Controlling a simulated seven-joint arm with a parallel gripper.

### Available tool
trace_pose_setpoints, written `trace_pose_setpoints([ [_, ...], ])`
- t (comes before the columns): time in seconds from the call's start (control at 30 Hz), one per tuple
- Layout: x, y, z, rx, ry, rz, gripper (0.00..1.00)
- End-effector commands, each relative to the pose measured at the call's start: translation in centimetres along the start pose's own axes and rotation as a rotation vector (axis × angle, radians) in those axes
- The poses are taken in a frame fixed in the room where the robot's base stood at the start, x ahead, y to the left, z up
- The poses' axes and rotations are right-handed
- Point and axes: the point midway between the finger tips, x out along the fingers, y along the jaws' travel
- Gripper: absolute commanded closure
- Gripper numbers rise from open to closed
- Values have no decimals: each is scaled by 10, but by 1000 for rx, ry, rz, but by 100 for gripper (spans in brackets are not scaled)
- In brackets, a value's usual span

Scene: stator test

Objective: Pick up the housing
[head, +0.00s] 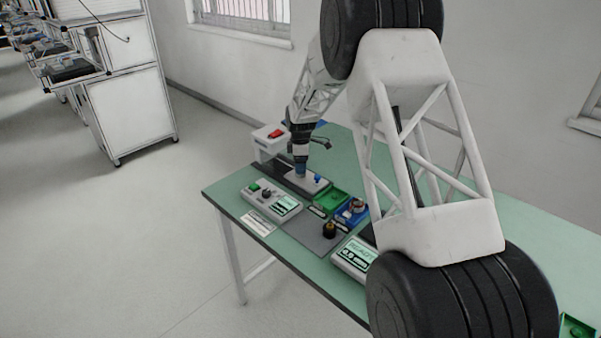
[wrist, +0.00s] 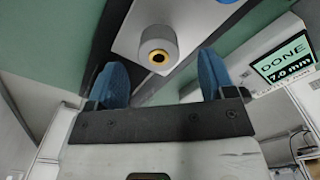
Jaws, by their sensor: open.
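The thing I take for the housing is a grey cylinder (wrist: 159,38) with a yellow-orange ring and dark hole in its end. It stands on a pale plate in the wrist view. My gripper (wrist: 162,68) is open, with its two blue fingers apart on either side below the cylinder in the picture. Nothing is held between them, and I cannot tell whether they touch it. In the head view my gripper (head: 301,170) is low over a pale block fixture at the table's far left, and it hides the cylinder there.
A display reading DONE 7.0 mm (wrist: 285,58) is right in the wrist view. In the head view, a control box (head: 271,197), a green tray (head: 328,201), a blue tray (head: 344,220), a black part (head: 329,230) and a READY display box (head: 355,256) crowd the green table (head: 225,190).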

Motion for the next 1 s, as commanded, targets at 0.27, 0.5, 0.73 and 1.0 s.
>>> trace_pose_setpoints([
  [0.27,30,1,0,0,0,-1,24],
  [0.5,35,1,0,0,0,1,24],
  [0.73,35,1,0,0,0,0,24],
  [1.0,35,1,0,0,0,0,36],
])
